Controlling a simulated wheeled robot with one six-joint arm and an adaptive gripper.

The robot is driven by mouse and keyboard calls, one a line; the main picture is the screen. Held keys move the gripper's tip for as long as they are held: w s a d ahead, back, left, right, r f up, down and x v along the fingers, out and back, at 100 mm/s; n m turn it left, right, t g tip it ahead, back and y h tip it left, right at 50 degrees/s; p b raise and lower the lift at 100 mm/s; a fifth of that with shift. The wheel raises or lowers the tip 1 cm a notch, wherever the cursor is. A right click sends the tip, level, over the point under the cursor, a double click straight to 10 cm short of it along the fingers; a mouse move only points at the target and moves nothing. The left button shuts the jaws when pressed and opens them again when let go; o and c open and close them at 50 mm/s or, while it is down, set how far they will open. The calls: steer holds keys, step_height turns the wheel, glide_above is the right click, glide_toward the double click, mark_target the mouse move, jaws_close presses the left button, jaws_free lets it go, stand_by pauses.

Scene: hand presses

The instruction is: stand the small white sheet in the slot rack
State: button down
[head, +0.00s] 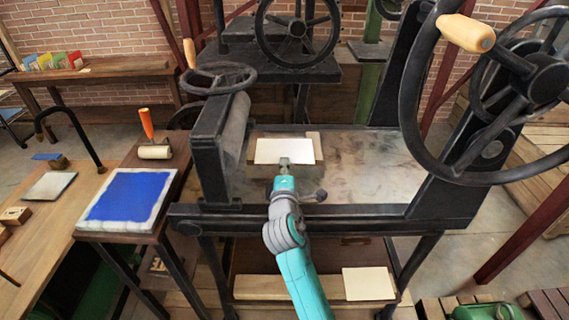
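A small white sheet (272,151) lies on a tan board (314,138) on the bed of the large press. My gripper (284,161) reaches in from the front, its tip overlapping the sheet's near edge. Whether its fingers are open or shut on the sheet is too small to tell. On the far-left bench, coloured cards (55,61) stand upright in a row in what looks like the slot rack; its slots cannot be made out from here.
The large press has a roller (235,130) left of the sheet and a big handwheel (409,90) at right. A blue inked slab (130,195) and a hand roller (154,151) are at left. Another pale sheet (368,284) lies on the lower shelf. The bed's right side is clear.

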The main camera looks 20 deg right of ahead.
step_height(320, 180, up, 3)
stand_by(0.5)
steer(key=s+a+r, duration=0.2)
steer(key=s+r, duration=0.1)
steer(key=s, duration=0.3)
steer(key=shift+s, duration=0.35)
stand_by(0.5)
steer(key=v, duration=1.5)
steer(key=shift+a, duration=0.1)
stand_by(0.6)
